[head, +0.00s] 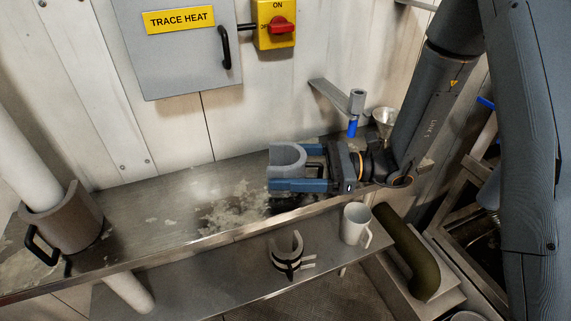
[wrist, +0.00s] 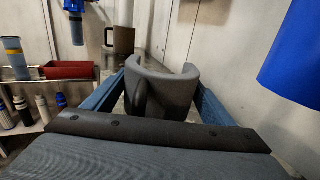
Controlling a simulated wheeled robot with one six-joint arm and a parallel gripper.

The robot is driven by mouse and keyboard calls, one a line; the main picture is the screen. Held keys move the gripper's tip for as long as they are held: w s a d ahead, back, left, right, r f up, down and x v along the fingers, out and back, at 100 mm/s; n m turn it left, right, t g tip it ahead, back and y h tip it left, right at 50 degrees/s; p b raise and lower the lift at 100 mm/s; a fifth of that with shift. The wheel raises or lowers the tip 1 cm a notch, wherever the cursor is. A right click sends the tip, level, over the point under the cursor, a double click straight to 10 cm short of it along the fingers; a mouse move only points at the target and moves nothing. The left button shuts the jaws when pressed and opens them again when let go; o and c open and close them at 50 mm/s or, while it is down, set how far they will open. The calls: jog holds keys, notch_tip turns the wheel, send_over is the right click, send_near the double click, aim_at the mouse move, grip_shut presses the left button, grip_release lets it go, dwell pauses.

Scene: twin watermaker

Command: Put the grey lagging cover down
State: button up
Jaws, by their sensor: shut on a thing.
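The grey lagging cover (head: 287,156) is an open half-shell. My gripper (head: 275,179) is shut on it, with a blue finger on either side. The cover is over the right half of the steel shelf (head: 160,225), close to its surface; I cannot tell whether it touches. In the wrist view the cover (wrist: 165,92) stands between the fingers (wrist: 160,98), its curved rim uppermost. Its underside is hidden there.
Pale frost-like patches (head: 235,212) lie on the shelf left of my gripper. A brown-grey cover (head: 66,222) with a black handle surrounds the white pipe at left. A white mug (head: 355,222) and a banded clamp-like piece (head: 287,256) stand on the lower shelf. A bracket (head: 335,96) projects behind.

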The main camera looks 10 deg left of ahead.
jog(key=shift+f, duration=0.15)
jog(key=shift+s+f+b, duration=0.15)
jog(key=shift+f+b, duration=0.15)
jog(key=shift+f, duration=0.3)
jog(key=o, duration=1.4)
jog(key=shift+f, duration=0.1)
jog(key=shift+r, duration=0.3)
jog(key=shift+d+r, duration=0.15)
jog(key=shift+r, duration=0.15)
jog(key=d, duration=0.4)
jog(key=w+d+b, duration=0.1)
jog(key=d, duration=0.2)
jog(key=w+d+b, duration=0.1)
jog(key=d, duration=0.3)
jog(key=shift+w+d+r, duration=0.1)
jog(key=shift+d+r, duration=0.1)
jog(key=shift+d, duration=0.1)
